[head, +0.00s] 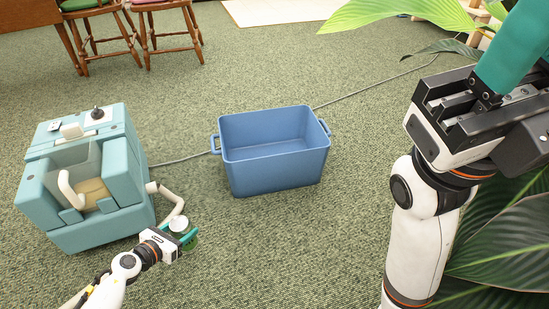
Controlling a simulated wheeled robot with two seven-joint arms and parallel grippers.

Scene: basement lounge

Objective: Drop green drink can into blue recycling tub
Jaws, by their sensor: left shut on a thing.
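The green drink can (180,224) is at the lower left in the head view, with its pale top showing. My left gripper (186,237) is shut on it, and the fingers hide part of its side. The blue recycling tub (275,172) stands upright on the carpet in the middle, open at the top; the part of its inside that shows is empty. The can is outside the tub, to its lower left. My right gripper (515,45) is large at the upper right, far from the can; its fingertips run out of the frame, so its opening is unclear.
A teal, boxy machine (85,180) with a curved pale hose stands just left of the can. A grey cable (385,83) runs across the carpet behind the tub. Wooden stools (125,35) are at the back left. Large plant leaves (505,235) fill the right side. Carpet between can and tub is clear.

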